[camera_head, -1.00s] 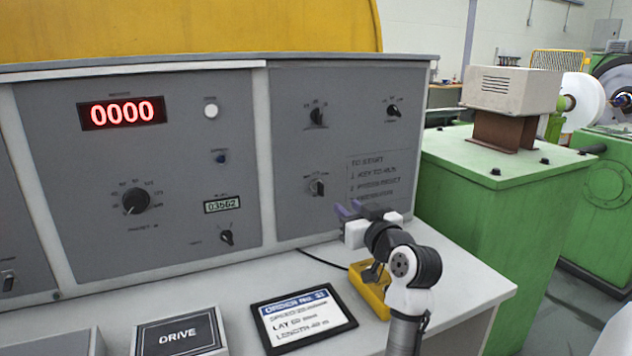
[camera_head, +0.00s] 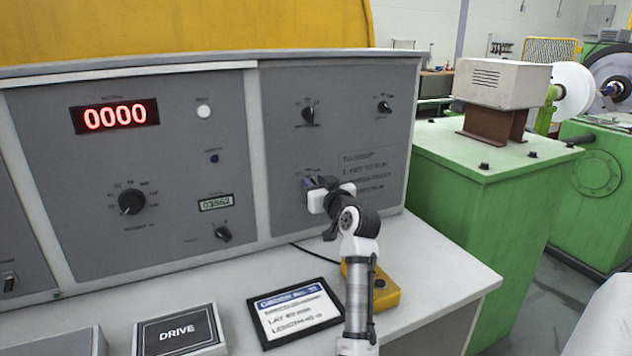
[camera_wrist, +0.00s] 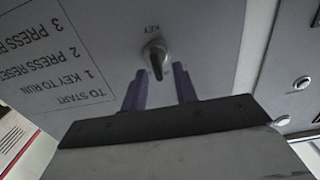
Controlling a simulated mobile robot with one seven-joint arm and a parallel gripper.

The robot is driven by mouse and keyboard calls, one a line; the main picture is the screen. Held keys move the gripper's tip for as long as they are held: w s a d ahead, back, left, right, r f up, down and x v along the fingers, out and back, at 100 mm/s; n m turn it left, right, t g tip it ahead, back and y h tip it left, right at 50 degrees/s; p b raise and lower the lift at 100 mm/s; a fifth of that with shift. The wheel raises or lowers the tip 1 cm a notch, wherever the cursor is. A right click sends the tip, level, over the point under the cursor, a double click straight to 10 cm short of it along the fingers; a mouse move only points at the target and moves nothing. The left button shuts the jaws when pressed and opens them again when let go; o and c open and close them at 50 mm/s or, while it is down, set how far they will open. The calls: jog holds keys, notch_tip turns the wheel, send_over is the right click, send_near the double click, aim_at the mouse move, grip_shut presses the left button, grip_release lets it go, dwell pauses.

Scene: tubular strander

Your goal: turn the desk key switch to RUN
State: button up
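The key switch (camera_wrist: 155,54) sits on the grey panel under the label KEY in the wrist view, where the picture is turned upside down. Its dark lever points down and slightly right in that view. My gripper (camera_wrist: 160,88) is open, its two purple fingers to either side of and just short of the lever, with a gap between them. In the head view my gripper (camera_head: 311,184) is in front of the right panel and hides the key switch there. I cannot tell whether the fingers touch anything.
Printed start steps (camera_head: 368,172) are on the panel beside the switch. Other knobs (camera_head: 309,114) are above it. A yellow box (camera_head: 384,291), an order tablet (camera_head: 296,313) and a DRIVE block (camera_head: 178,331) are on the desk below. A green machine (camera_head: 480,210) stands at right.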

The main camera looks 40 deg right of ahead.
grip_shut()
jog(key=shift+m, duration=0.3)
jog(key=m, duration=0.1)
jog(key=m+p, duration=0.1)
jog(key=m, duration=0.1)
jog(key=m+p, duration=0.1)
jog(key=shift+d, duration=0.25)
jog(key=shift+s+d+f+m+p, duration=0.15)
jog(key=shift+m+p, duration=0.3)
jog(key=shift+m, duration=0.6)
jog(key=shift+w+d+f+m+p, duration=0.1)
jog(key=shift+m+p, duration=0.3)
jog(key=shift+m, duration=0.65)
grip_release()
